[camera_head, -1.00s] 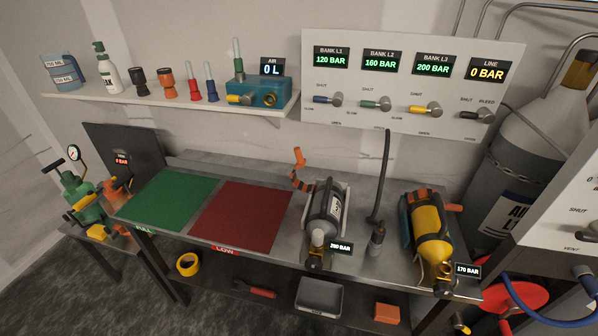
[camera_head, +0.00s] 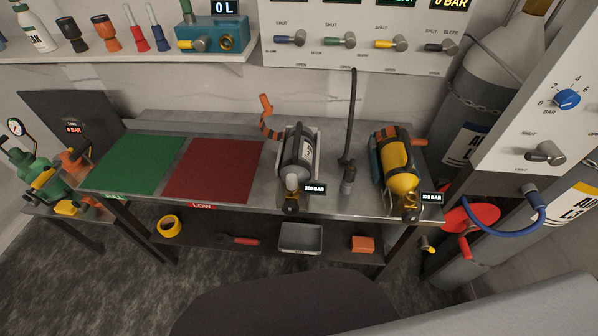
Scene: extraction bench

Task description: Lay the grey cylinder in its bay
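The grey cylinder (camera_head: 299,151) lies in a metal cradle (camera_head: 316,140) on the bench, its valve end toward me. An orange and black strap (camera_head: 268,118) stands loose at the cradle's left side, not across the cylinder. Neither of my grippers is in view.
A green mat (camera_head: 135,163) and a red mat (camera_head: 213,170) lie bare on the left of the bench. A black hose (camera_head: 352,115) with a fitting (camera_head: 348,178) stands between the cylinders. A grey tray (camera_head: 301,237) sits on the lower shelf. A red round seat-like thing (camera_head: 472,216) is at right.

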